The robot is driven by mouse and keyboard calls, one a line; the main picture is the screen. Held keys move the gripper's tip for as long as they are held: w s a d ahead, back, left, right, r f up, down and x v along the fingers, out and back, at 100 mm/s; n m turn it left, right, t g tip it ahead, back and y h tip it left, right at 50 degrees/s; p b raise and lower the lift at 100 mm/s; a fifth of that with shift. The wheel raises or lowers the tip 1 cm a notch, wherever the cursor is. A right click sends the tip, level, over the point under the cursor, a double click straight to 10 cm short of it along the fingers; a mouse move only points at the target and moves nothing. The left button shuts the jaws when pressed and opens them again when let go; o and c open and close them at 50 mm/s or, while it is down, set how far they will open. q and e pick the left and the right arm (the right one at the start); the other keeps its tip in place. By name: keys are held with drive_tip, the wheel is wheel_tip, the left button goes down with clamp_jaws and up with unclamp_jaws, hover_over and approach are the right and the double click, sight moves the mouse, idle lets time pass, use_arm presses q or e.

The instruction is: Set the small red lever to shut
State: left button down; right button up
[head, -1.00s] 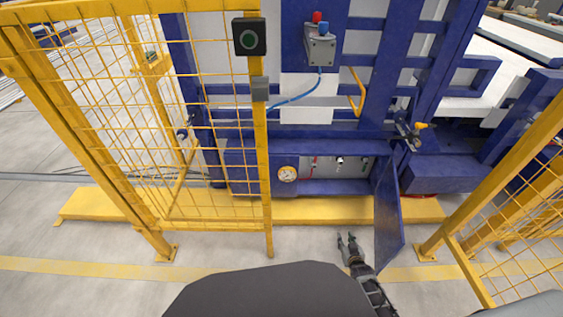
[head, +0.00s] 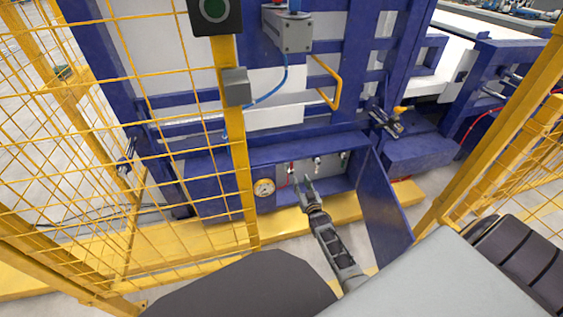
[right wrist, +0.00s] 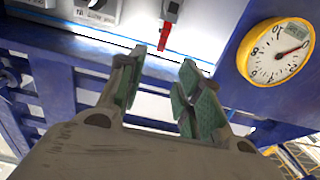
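The small red lever (right wrist: 165,37) hangs downward from a grey fitting on the light panel in the right wrist view. It also shows in the head view (head: 291,169), small, inside the blue cabinet. My right gripper (head: 302,179) is at the cabinet's opening, close to the lever. In the right wrist view my right gripper (right wrist: 158,85) has its two green-padded fingers apart with nothing between them. The lever's tip appears just beyond the gap between them; I cannot tell whether they touch. My left gripper is not in view.
A round yellow-rimmed gauge (head: 264,188) sits left of the lever. The blue cabinet door (head: 384,205) stands open on the right. A yellow mesh fence (head: 130,180) and its post stand on the left. Another fitting (head: 317,161) is on the panel to the right.

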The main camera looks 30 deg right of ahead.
sight(291, 167)
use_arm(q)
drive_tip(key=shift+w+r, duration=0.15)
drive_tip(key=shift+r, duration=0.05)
use_arm(e)
drive_tip(key=shift+w+r, duration=0.25)
drive_tip(key=shift+w, duration=0.05)
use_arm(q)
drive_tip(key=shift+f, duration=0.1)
use_arm(e)
drive_tip(key=shift+w, duration=0.1)
